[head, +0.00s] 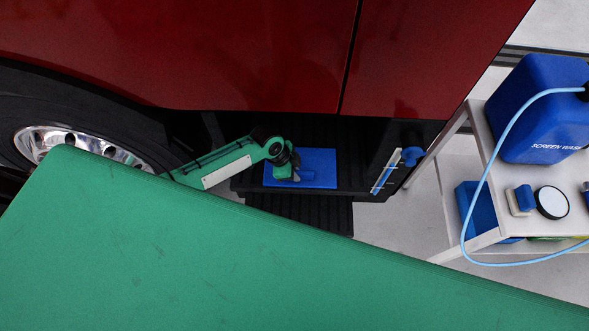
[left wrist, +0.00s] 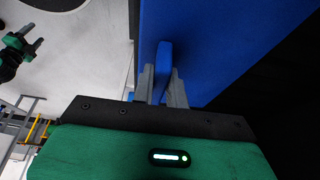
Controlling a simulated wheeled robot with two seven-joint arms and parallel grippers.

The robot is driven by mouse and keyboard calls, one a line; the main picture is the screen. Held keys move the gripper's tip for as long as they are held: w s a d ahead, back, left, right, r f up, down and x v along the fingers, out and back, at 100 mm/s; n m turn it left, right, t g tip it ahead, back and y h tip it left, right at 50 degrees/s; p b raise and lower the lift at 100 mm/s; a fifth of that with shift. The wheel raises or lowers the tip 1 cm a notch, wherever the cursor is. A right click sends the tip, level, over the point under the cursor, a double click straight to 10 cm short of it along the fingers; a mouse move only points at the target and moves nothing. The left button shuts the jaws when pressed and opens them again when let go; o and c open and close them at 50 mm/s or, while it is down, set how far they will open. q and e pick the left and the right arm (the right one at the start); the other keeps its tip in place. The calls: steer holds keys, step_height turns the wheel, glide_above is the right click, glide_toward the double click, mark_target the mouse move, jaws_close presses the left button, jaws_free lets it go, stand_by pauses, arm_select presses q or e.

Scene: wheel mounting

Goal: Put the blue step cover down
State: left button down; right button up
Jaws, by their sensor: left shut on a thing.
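The blue step cover (head: 318,170) is a flat plate over the black step beneath the red vehicle's side. It fills much of the left wrist view (left wrist: 220,40). My left gripper (head: 290,172) comes in from the left above the cover. In the left wrist view its grey fingers (left wrist: 163,85) are shut on the blue upright tab of the cover. I cannot tell whether the cover rests on the step or hangs just above it. My right gripper (left wrist: 30,42) shows at the upper left of the left wrist view, with its fingers apart and nothing between them.
A wheel (head: 75,150) is at the left. A lower black step (head: 300,212) lies in front. A blue-and-white strip (head: 386,172) stands right of the cover. A pale shelf cart (head: 480,240) at the right holds a blue screen wash can (head: 540,110) with a light blue hose.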

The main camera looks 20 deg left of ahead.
arm_select(q)
steer(key=shift+w, duration=0.1)
steer(key=shift+f, duration=0.1)
steer(key=c, duration=1.8)
jaws_free()
steer(key=shift+f, duration=0.1)
steer(key=shift+c, duration=0.2)
steer(key=o, duration=0.4)
steer(key=shift+o, duration=0.2)
steer(key=shift+r, duration=0.2)
steer(key=b+v, duration=0.2)
steer(key=v, duration=1)
